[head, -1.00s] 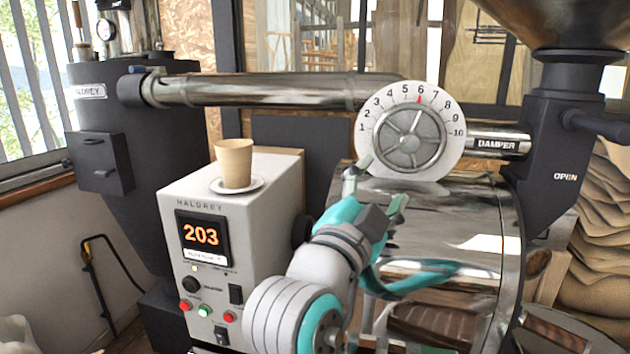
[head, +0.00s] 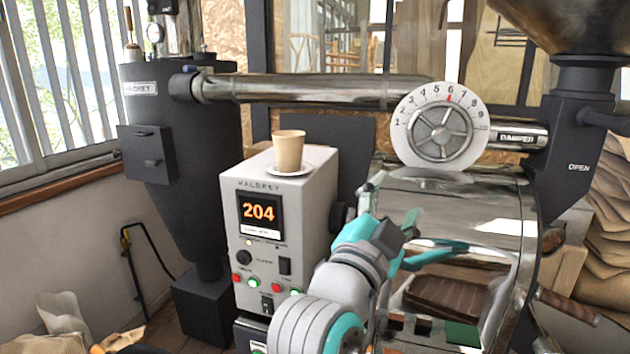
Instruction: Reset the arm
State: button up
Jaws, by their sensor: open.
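My gripper (head: 396,202), teal and grey, is at the middle right of the head view, in front of the shiny roaster drum (head: 475,205). Its fingers are spread and nothing shows between them. It is below the damper dial (head: 441,157) and apart from it. The dial is white with numbers, and its red mark is near 6.
A grey control box (head: 262,222) reading 204 stands left of my gripper, with a tan cup (head: 289,151) on a saucer (head: 289,171) on top. A metal pipe (head: 310,89) runs above. Sacks (head: 605,225) are at the right. A dark cyclone (head: 195,175) stands at the left.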

jog(key=s+f+n+y, duration=0.2)
jog(key=f+n+y, duration=0.15)
jog(key=f, duration=0.55)
jog(key=s+d+f+n+t+y, duration=0.15)
jog(key=f+n, duration=0.25)
jog(key=f, duration=0.5)
jog(key=s+f+n+g+y, duration=0.1)
jog(key=f+n+y, duration=0.25)
jog(key=f, duration=0.65)
jog(key=s+d+f+n+g+y, duration=0.1)
jog(key=s+d+f+n+y, duration=0.2)
jog(key=s+f, duration=0.9)
jog(key=s+d+f+g, duration=0.1)
jog(key=s+f, duration=0.1)
jog(key=s, duration=1.1)
jog(key=s+d+f+n+g, duration=0.1)
jog(key=s+f, duration=0.1)
jog(key=s, duration=1.2)
jog(key=shift+d+g, duration=0.25)
jog(key=shift+g, duration=0.1)
